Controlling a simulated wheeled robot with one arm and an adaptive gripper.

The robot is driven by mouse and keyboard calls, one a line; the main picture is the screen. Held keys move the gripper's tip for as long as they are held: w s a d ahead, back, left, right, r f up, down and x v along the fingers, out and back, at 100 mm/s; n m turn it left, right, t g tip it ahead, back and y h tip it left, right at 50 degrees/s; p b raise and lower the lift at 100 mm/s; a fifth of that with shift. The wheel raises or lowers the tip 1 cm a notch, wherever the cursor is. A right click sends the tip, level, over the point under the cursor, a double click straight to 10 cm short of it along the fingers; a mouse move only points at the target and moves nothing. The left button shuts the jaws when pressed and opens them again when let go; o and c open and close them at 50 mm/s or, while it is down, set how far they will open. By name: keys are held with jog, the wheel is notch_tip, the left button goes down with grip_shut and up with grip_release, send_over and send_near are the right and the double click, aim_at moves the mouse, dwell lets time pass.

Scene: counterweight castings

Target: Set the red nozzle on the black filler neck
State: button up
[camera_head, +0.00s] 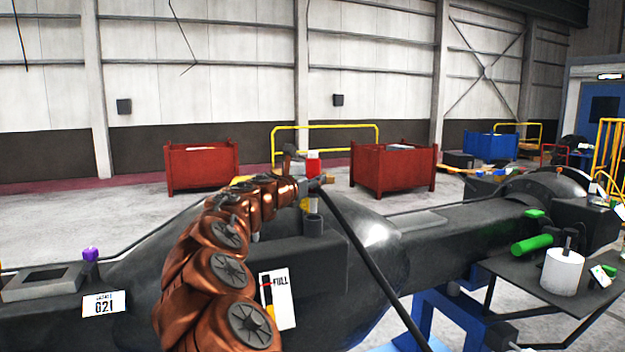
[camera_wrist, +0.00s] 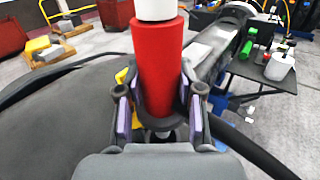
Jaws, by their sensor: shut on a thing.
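The red nozzle (camera_wrist: 158,70) stands upright between the fingers of my gripper (camera_wrist: 160,112) in the wrist view, with a white part on top and a dark collar below. My gripper is shut on it. In the head view the red nozzle (camera_head: 313,164) shows beside my gripper (camera_head: 308,184), above the black filler neck (camera_head: 314,227). A pale grey spout (camera_head: 313,204) points down from the nozzle at the neck's mouth. I cannot tell whether its tip is inside or just above. The neck is hidden in the wrist view.
A black hose (camera_head: 365,255) runs from the nozzle down to the right. The neck stands on a large dark casting (camera_head: 375,240). A "FULL" card (camera_head: 284,298) is on its front. A side shelf (camera_head: 520,268) with a white pot (camera_head: 562,272) is at right.

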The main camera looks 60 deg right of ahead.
aim_at(311, 202)
jog(key=shift+f+b, duration=1.6)
jog(key=shift+f, duration=1.65)
dwell(0.6)
jog(key=o, duration=1)
jog(key=shift+o, duration=0.2)
jog(key=shift+a, duration=0.1)
jog(key=shift+s+a, duration=0.15)
jog(key=shift+a, duration=2.8)
jog(key=shift+s+a, duration=0.1)
jog(key=shift+a, duration=2.85)
